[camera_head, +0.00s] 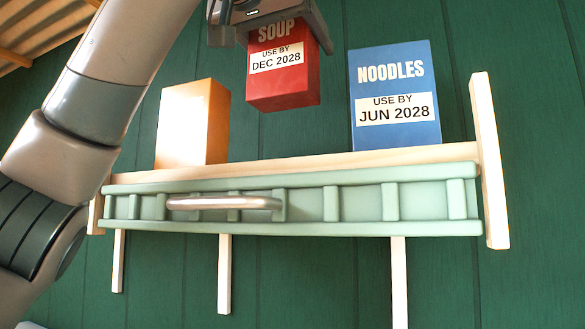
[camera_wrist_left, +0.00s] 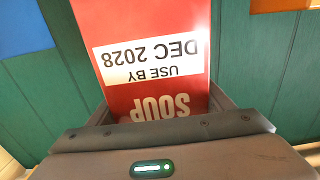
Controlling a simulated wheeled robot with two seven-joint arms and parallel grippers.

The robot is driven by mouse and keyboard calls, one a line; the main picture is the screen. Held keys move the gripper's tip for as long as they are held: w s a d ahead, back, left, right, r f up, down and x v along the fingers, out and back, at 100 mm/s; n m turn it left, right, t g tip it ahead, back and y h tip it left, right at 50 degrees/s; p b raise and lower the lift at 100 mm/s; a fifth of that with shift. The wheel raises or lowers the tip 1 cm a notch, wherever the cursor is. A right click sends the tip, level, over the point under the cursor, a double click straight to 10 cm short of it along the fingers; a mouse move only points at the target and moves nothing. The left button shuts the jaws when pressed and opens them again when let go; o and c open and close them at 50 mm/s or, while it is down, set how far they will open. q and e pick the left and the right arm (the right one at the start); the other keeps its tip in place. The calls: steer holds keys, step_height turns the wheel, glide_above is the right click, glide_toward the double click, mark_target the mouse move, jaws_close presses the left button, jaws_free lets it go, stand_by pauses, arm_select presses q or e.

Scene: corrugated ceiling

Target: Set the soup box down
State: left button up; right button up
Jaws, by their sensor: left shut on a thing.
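The red soup box (camera_head: 284,84) reads "SOUP, USE BY DEC 2028". My left gripper (camera_head: 272,28) comes down from the top of the head view and is shut on its upper part. The box hangs upright, its bottom above the shelf (camera_head: 290,165), in the gap between two other boxes. In the left wrist view the soup box (camera_wrist_left: 150,85) appears upside down between the jaws of my left gripper (camera_wrist_left: 160,118). My right gripper is in neither view.
An orange box (camera_head: 192,124) stands on the shelf at the left, and a blue noodles box (camera_head: 395,97), marked JUN 2028, at the right. The shelf has a metal handle (camera_head: 225,203) in front and a raised wooden end post (camera_head: 490,160). A green wall is behind.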

arm_select(q)
steer(key=p, duration=0.2)
glide_above(295, 107)
steer(key=w, duration=0.3)
step_height(295, 107, down, 6)
steer(key=shift+s+f, duration=0.2)
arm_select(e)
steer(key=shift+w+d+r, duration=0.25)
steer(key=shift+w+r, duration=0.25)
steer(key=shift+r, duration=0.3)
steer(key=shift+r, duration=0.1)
arm_select(q)
step_height(295, 107, down, 4)
steer(key=shift+a+r+p, duration=0.1)
steer(key=shift+p, duration=0.45)
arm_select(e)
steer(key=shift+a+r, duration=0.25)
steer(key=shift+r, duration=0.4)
